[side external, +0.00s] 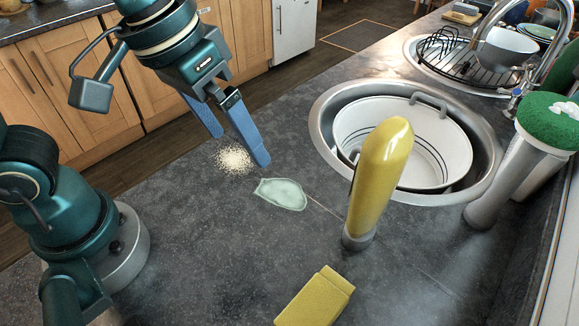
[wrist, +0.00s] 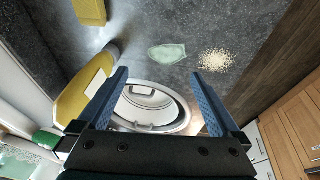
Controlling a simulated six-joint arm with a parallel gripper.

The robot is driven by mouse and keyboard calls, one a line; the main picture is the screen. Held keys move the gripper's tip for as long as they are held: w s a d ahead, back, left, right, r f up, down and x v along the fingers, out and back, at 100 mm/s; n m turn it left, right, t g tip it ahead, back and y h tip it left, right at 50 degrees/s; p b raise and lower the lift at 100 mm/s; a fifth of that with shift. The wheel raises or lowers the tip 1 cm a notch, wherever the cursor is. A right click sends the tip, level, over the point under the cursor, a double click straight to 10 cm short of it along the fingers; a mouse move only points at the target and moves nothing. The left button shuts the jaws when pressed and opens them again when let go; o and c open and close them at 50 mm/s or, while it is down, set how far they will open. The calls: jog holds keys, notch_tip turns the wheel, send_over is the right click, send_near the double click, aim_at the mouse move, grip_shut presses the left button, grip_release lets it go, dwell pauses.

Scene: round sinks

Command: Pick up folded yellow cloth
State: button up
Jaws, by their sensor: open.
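The folded yellow cloth (side external: 315,298) lies flat on the dark counter at the front of the side view, its lower edge cut off by the frame. In the wrist view the yellow cloth (wrist: 90,11) is at the top left, partly outside the frame. My gripper (side external: 241,150) is open and empty, its blue fingers pointing down over the counter near a pile of crumbs. It is well apart from the cloth, up and to the left of it. The two fingers also show in the wrist view (wrist: 160,78).
A yellow bottle (side external: 380,180) stands upright between the cloth and the round sink (side external: 325,110), which holds a white tub (side external: 400,135). A pale green puddle-like patch (side external: 281,194) and crumbs (side external: 234,160) lie on the counter. A green-topped cylinder (side external: 510,180) stands right.

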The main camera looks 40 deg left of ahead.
jog(key=d+f+g, duration=0.2)
jog(key=d+f, duration=0.2)
jog(key=d, duration=0.5)
jog(key=g+y, duration=0.1)
send_over(316, 305)
notch_tip(316, 305, down, 6)
jog(key=shift+w+a+f, duration=0.1)
jog(key=shift+a, duration=0.05)
jog(key=shift+d+f, duration=0.2)
jog(key=shift+f, duration=2.55)
jog(key=c, duration=1.4)
jog(key=shift+r, duration=0.1)
